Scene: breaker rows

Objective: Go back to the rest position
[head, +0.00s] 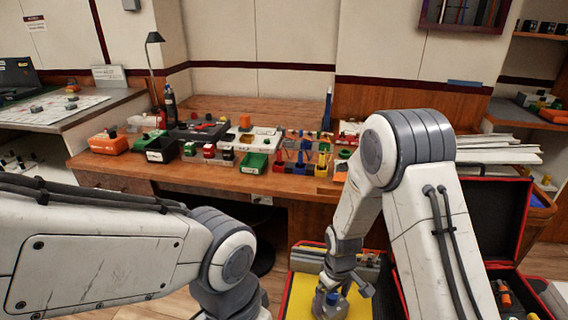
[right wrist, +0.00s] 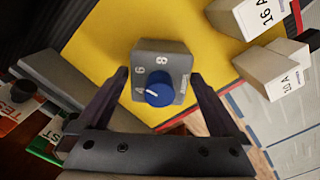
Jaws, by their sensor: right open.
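My right gripper (right wrist: 158,78) is open in the right wrist view, one dark finger on each side of a grey block with a blue knob (right wrist: 160,88) and white numbers. The block sits on a yellow surface (right wrist: 105,40); I cannot tell whether the fingers touch it. In the head view my right gripper (head: 332,298) is low over the yellow surface (head: 300,298), with a bit of blue showing beside it. My left arm crosses the lower left of the head view; its gripper is out of the picture.
A wooden desk (head: 215,178) ahead holds a green bin (head: 256,163), an orange box (head: 108,143) and a black bin (head: 161,150). Blocks labelled 16 A (right wrist: 245,15) and 10 A (right wrist: 272,75) lie close to the right gripper. A dark red-edged case (head: 505,215) stands at the right.

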